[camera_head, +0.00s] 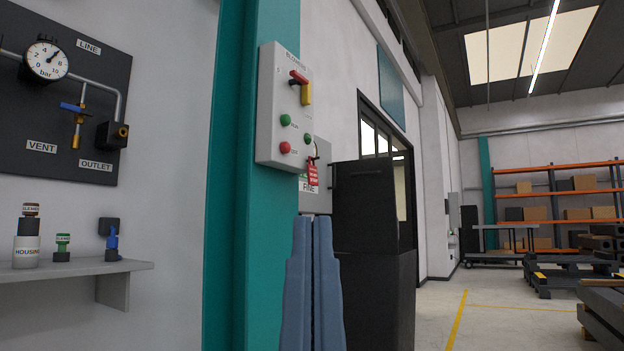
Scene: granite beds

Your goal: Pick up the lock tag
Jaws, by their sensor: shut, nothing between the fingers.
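The lock tag (313,174) is a small red tag with pale lettering. It hangs at the lower right of a light grey control box (268,130) on a teal column. A small dark fitting shows just above it; how the tag is fastened is too small to tell. My gripper (313,220) shows at the bottom middle as two long blue-grey fingers side by side, pointing up in the picture. It is shut and empty. Its tips appear below the tag and apart from it; the depth between them is hard to judge.
The control box carries a red and yellow handle (301,88) and green and red buttons. A grey box marked FINE (318,202) sits behind the tag. A black cabinet-like block (375,215) stands close on the right. A shelf (75,269) with small parts is at left.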

